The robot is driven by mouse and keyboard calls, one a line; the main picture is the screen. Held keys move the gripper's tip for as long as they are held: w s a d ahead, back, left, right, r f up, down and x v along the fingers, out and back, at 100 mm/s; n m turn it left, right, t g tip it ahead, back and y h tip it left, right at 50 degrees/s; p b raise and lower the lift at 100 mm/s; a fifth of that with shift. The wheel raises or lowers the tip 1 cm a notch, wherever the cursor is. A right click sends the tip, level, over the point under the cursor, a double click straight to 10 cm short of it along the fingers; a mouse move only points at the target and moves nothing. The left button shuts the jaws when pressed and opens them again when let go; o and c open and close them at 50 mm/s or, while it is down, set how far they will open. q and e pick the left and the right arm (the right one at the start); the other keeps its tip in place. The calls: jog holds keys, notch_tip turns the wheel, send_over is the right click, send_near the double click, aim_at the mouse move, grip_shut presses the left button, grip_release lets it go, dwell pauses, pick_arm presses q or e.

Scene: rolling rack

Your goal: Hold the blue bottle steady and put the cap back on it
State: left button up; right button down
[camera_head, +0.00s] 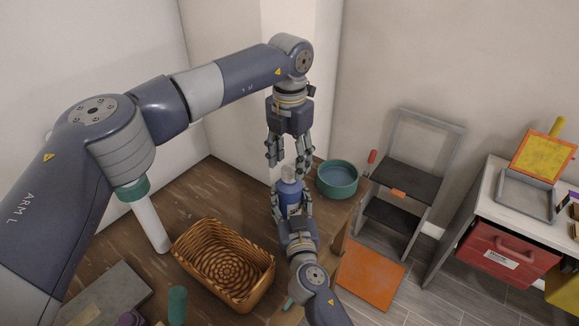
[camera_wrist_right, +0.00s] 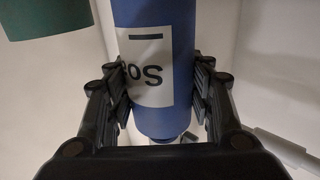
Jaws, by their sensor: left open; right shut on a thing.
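The blue bottle (camera_head: 290,194) stands upright, with a pale cap-like top (camera_head: 288,172) at its upper end. I cannot tell how firmly that top sits on it. My right gripper (camera_head: 291,204) is shut on the bottle's body from the front.
A teal bowl (camera_head: 338,191) is just right of the bottle. A wicker basket (camera_head: 186,272) and a green cylinder (camera_head: 177,304) are at the lower left. A step stool (camera_head: 398,182) and a cabinet with a red drawer (camera_head: 505,262) stand farther right.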

aim_at(292, 205)
pick_arm(q)
notch_tip(292, 205, up, 9)
jog(key=shift+r, duration=0.2)
pick_arm(e)
jog(key=c, duration=0.7)
grip_release()
jog(key=shift+s+d, duration=0.2)
jog(key=shift+s, duration=1.05)
jog(key=shift+s+d, duration=0.2)
jog(key=shift+s, duration=1)
jog(key=shift+s+d, duration=0.2)
jog(key=shift+s, duration=1.05)
